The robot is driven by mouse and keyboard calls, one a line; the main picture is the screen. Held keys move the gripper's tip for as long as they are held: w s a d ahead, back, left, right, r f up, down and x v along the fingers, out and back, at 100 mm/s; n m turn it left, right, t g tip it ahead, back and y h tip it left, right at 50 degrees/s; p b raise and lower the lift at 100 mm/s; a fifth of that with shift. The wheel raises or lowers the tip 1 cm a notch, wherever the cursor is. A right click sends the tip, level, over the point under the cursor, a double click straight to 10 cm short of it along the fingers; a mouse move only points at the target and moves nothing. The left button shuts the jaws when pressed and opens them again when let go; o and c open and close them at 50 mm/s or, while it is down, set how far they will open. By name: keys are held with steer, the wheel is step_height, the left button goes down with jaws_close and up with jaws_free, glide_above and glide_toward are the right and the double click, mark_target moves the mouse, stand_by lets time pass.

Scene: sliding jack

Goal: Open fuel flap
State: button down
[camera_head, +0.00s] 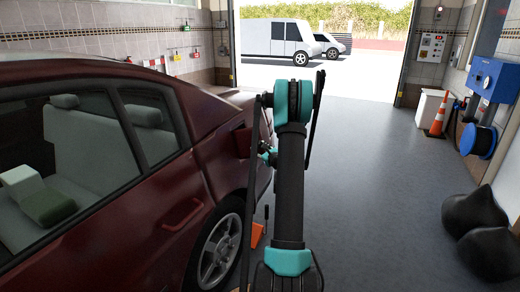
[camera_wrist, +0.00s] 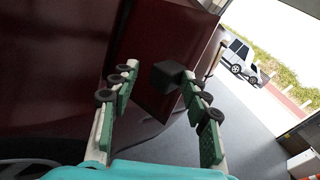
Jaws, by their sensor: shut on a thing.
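The dark red car (camera_head: 185,160) stands at the left in the head view. Its fuel flap (camera_head: 241,141) is a small dark red panel on the rear side, standing out from the bodywork. In the wrist view the flap (camera_wrist: 165,35) is a reddish panel at the top middle. A black block (camera_wrist: 166,80) at its lower edge appears to belong to it. In the head view my gripper (camera_head: 267,157) is beside the flap, partly hidden by my arm.
The car's rear wheel (camera_head: 217,250) is below the flap, with an orange object (camera_head: 257,236) near it. Black sacks (camera_head: 478,225) lie at the right, and a traffic cone (camera_head: 438,120) stands farther back. The grey floor between is clear.

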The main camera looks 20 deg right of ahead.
steer(key=shift+w+a+n+y, duration=0.15)
steer(key=shift+a, duration=0.35)
steer(key=shift+w+a+n+y, duration=0.15)
steer(key=shift+a, duration=0.35)
steer(key=c, duration=1)
jaws_free()
steer(key=shift+w+a+f, duration=0.1)
steer(key=shift+a, duration=0.1)
steer(key=shift+c, duration=0.2)
steer(key=shift+d, duration=0.1)
steer(key=shift+c, duration=0.3)
